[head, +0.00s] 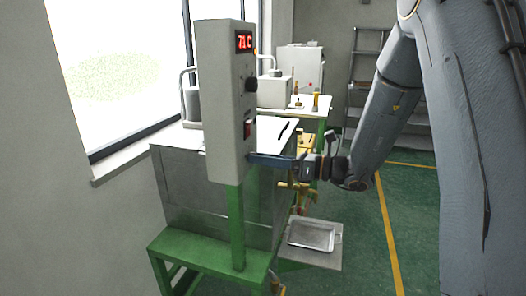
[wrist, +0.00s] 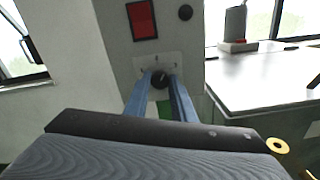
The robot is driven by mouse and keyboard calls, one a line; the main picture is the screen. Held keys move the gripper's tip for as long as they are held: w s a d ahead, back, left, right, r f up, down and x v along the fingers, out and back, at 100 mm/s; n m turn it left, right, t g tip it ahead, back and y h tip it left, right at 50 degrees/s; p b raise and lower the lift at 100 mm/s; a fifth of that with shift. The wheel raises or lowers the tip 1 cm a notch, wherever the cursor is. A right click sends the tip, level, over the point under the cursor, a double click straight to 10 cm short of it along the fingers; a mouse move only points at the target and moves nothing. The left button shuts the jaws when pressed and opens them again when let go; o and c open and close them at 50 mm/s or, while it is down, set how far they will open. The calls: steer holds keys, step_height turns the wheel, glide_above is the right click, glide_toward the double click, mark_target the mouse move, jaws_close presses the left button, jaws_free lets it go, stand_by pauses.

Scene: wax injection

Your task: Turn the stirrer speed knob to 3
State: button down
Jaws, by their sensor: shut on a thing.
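The stirrer speed knob (wrist: 160,79) is a small black knob on a pale dial plate (wrist: 142,64), low on the grey control box, in the wrist view. My gripper (wrist: 160,86) has one blue finger on each side of this knob and is shut on it. The dial's marks and the knob's pointer are too small to read. In the head view my gripper (head: 253,158) reaches in from the right to the lower part of the control box (head: 216,100), and the knob is hidden there.
Above the held knob are a red switch (head: 247,130), another black knob (head: 251,84) and a red display (head: 244,41) reading 71 C. A steel-topped tank (head: 190,185) stands behind the box. A metal tray (head: 312,236) sits low right. Green floor is open at right.

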steer(key=m+p, duration=0.3)
steer(key=m, duration=0.2)
steer(key=shift+p, duration=0.35)
stand_by(0.4)
steer(key=c, duration=1.5)
jaws_free()
steer(key=b+v, duration=0.2)
steer(key=v, duration=0.6)
steer(key=shift+b, duration=0.3)
steer(key=shift+a, duration=0.1)
